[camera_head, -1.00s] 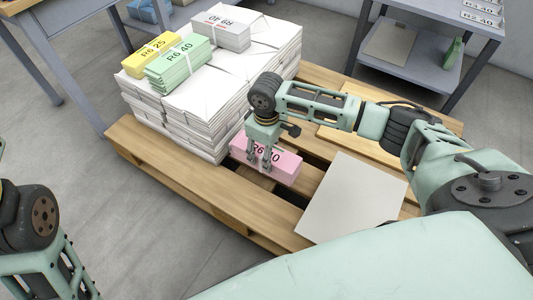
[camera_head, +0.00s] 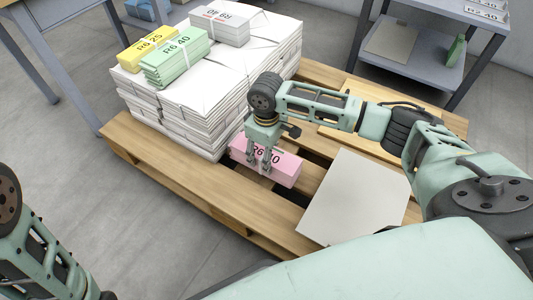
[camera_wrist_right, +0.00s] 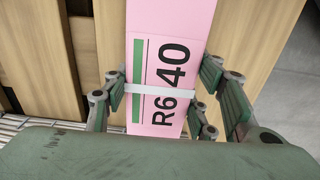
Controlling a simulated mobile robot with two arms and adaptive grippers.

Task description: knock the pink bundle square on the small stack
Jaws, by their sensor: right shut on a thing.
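The pink bundle (camera_head: 282,166), marked R6 40 with a white strap, is beside the near right side of the white paper stack (camera_head: 205,112), low over the pallet. I cannot tell whether it rests on the slats. My right gripper (camera_head: 262,167) comes down on it from above. In the right wrist view its fingers (camera_wrist_right: 168,92) close on both long sides of the pink bundle (camera_wrist_right: 165,60) at the strap. I cannot pick out a separate small stack. My left arm shows at the lower left, its gripper out of view.
Yellow (camera_head: 146,45), green (camera_head: 176,57) and grey (camera_head: 220,24) bundles lie on the white stack. A pale flat sheet (camera_head: 355,198) lies on the wooden pallet (camera_head: 190,187) to the right. A grey table (camera_head: 42,25) and a shelf unit (camera_head: 435,60) stand behind.

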